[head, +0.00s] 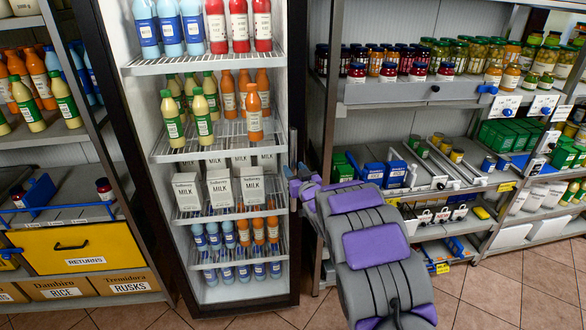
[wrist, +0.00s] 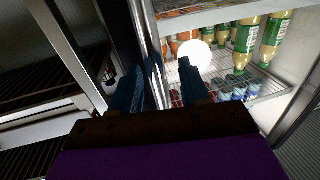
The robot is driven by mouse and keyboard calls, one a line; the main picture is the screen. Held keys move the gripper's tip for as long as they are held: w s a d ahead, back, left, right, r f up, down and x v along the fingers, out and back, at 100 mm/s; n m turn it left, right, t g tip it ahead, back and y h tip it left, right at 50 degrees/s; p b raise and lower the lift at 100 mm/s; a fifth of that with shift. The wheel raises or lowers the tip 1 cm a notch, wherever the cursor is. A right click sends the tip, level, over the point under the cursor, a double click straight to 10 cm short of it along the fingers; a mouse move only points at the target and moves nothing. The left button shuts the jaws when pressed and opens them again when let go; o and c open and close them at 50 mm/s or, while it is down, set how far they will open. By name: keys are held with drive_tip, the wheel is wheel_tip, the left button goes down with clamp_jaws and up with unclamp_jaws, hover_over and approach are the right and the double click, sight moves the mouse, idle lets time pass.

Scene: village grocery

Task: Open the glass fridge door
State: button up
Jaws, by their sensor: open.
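The glass fridge (head: 135,100) stands left of centre in the head view, with dark frame sides and lit shelves of bottles and milk cartons. My gripper (head: 299,180) is at the fridge's right front edge, about mid-height.
Left of the fridge is a shelf unit with a yellow returns bin (head: 75,248) and cardboard boxes (head: 62,288). Right of it, shelves (head: 400,92) hold jars, tins and packets. Tiled floor (head: 510,290) is free at the lower right.

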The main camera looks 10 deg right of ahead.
drive_tip(key=shift+w+a, duration=0.35)
drive_tip(key=shift+w, duration=0.5)
drive_tip(key=shift+w+d, duration=0.15)
drive_tip(key=shift+w, duration=0.1)
drive_tip(key=shift+w+d, duration=0.25)
drive_tip(key=shift+d, duration=0.2)
drive_tip(key=shift+a, duration=0.15)
drive_tip(key=shift+a, duration=0.3)
drive_tip(key=shift+c, duration=1.4)
drive_tip(key=shift+d, duration=0.15)
clamp_jaws()
